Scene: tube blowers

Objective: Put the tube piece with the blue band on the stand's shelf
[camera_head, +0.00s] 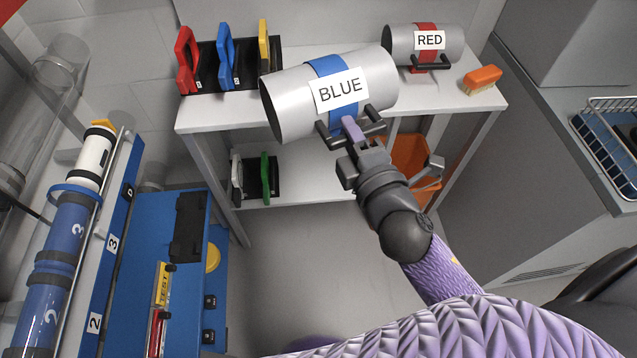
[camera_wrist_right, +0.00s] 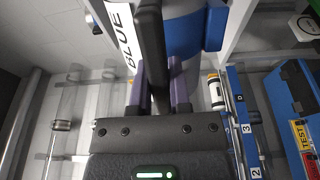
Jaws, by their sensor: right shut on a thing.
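The tube piece with the blue band (camera_head: 291,97) is a grey cylinder with a white "BLUE" label and a dark handle. My right gripper (camera_head: 351,130) is shut on that handle and holds the tube piece in front of the stand's shelf (camera_head: 217,113). The tube overlaps the shelf in the head view; I cannot tell whether it touches it. In the right wrist view, the purple fingers (camera_wrist_right: 159,88) are on the dark handle, with the blue band (camera_wrist_right: 195,30) beyond. My left gripper is not in view.
The tube piece with the red band (camera_head: 397,43) lies at the shelf's right, beside an orange brush (camera_head: 482,79). A rack with red, blue and yellow handled plates (camera_head: 226,57) stands at the left. A lower shelf (camera_head: 312,183) and blue machine (camera_head: 150,240) are below.

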